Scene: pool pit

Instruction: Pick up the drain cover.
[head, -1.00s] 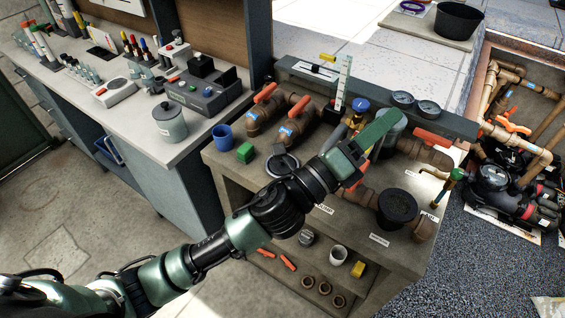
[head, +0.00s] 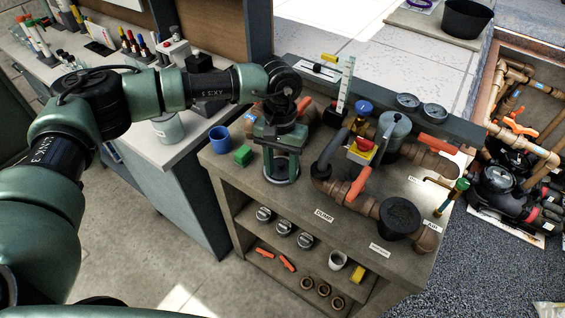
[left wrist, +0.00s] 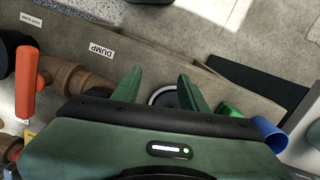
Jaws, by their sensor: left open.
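A round, dark disc with a pale rim, which looks like the drain cover (head: 281,180), lies on the bench top near its front left edge. My left gripper (head: 281,170) is above it, pointing down, with its green fingers apart. In the left wrist view the drain cover (left wrist: 165,96) shows between the fingers of the left gripper (left wrist: 160,75), partly hidden by the gripper's body. I cannot tell whether the fingers touch it. My right gripper is not in view.
A lower shelf holds several small parts.

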